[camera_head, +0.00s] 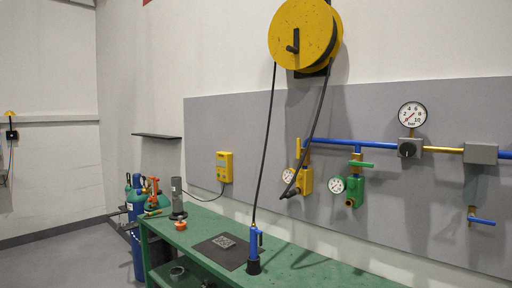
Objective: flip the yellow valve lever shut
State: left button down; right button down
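The yellow valve (306,181) hangs at the left end of the blue pipe on the grey wall panel. Its yellow lever (298,149) points upright, beside the pipe end. A small round gauge (289,175) sits at the left of the valve. A black hose from the reel above passes in front of the valve and partly covers it; its dark end lies just below. Neither of my grippers is in view, and nothing touches the lever.
A green valve (354,191) with a level green lever stands right of the yellow one. A blue-handled valve (481,220) is far right. The yellow reel (304,36) hangs above; its cord runs to a blue tool (254,246) on the green bench (310,268).

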aim_at(299, 155)
jog(key=i, duration=0.95)
jog(key=u, duration=0.15)
jog(key=k, duration=1.2)
jog(key=u, duration=1.25)
jog(key=i, duration=1.85)
jog(key=z, duration=0.9)
